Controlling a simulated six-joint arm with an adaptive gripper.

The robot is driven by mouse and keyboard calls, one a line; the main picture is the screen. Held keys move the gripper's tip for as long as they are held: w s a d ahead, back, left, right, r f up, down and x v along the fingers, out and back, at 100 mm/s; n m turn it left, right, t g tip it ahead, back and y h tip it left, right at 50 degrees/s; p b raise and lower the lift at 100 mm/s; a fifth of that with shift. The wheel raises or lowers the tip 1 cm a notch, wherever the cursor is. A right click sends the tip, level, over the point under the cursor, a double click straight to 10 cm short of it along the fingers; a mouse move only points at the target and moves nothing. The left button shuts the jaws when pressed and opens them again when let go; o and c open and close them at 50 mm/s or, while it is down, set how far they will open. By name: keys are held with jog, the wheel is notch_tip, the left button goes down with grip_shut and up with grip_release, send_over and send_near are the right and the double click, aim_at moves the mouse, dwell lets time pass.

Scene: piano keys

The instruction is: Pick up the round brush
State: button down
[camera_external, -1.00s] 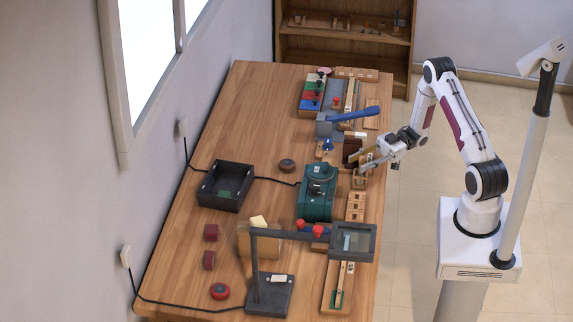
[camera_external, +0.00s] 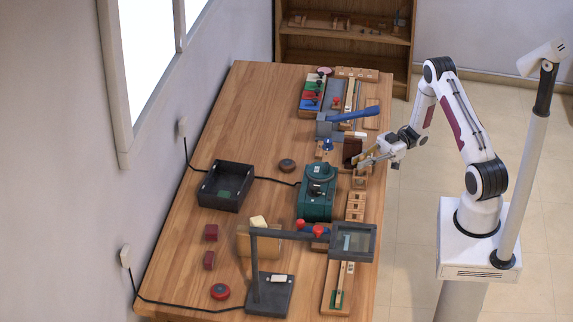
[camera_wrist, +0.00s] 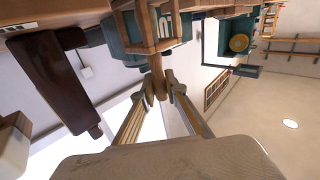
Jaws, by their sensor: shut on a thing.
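My gripper (camera_wrist: 160,92) is shut on a slim tan wooden piece (camera_wrist: 157,72), which looks like the handle of the round brush. No bristles can be made out. In the wrist view the piece runs up from the fingertips towards an open wooden rack (camera_wrist: 152,28). I cannot tell whether it is still in the rack. In the external view my gripper (camera_external: 364,161) is at the table's right edge, just above the small wooden rack (camera_external: 359,182), and the held piece is too small to tell there.
A dark brown block (camera_external: 352,150) stands close beside my fingers, also in the wrist view (camera_wrist: 55,80). A teal machine (camera_external: 317,195) is to the left of the rack. A blue-handled press (camera_external: 350,115) stands behind.

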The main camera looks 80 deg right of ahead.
jog(key=shift+r, duration=4.9)
